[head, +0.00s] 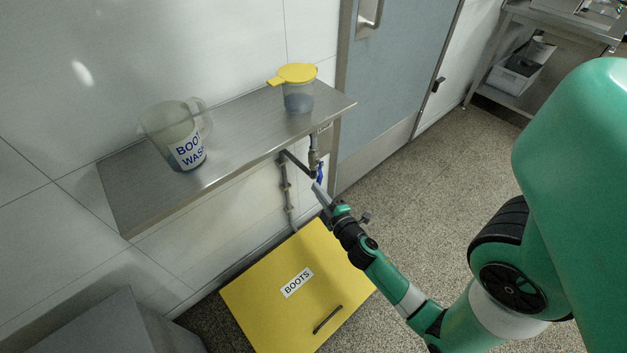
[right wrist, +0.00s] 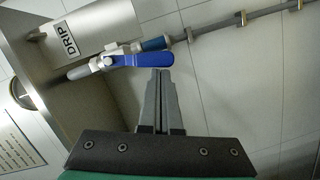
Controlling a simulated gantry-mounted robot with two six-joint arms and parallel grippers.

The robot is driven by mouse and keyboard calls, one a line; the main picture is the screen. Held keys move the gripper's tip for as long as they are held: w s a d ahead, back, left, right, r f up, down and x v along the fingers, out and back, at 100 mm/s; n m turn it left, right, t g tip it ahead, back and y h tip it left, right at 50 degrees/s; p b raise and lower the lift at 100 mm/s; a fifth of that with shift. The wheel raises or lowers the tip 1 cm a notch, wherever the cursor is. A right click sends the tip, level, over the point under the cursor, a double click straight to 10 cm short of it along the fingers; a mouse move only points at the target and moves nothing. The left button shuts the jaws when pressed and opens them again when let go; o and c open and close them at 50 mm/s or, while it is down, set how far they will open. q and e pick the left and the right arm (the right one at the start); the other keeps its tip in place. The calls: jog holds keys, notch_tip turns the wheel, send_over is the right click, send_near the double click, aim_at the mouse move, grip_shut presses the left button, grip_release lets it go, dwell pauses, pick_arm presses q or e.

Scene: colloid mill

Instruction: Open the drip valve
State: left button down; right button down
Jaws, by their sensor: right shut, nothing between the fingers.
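The drip valve has a blue lever handle (right wrist: 143,60) and a metal body on a thin pipe. In the right wrist view the lever lies along the pipe line, near a plate labelled DRIP (right wrist: 68,48). In the head view the blue lever (head: 320,172) shows small below the shelf, partly behind my gripper. My right gripper (head: 317,187) is shut and empty. Its closed fingertips (right wrist: 161,73) are right at the lever's lower edge, near its right end; I cannot tell whether they touch it. My left gripper is not in view.
A steel shelf (head: 233,140) carries a BOOT WASH jug (head: 170,130) and a yellow-lidded jug (head: 298,98). A yellow BOOTS box (head: 270,310) stands on the floor below. A grey door (head: 395,65) is behind. The floor to the right of the box is partly clear.

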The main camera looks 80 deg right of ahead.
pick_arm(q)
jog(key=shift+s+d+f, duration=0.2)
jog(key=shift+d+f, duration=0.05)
pick_arm(e)
jog(key=shift+s+d+f, duration=0.35)
jog(key=shift+s+d, duration=0.05)
jog(key=shift+d, duration=0.2)
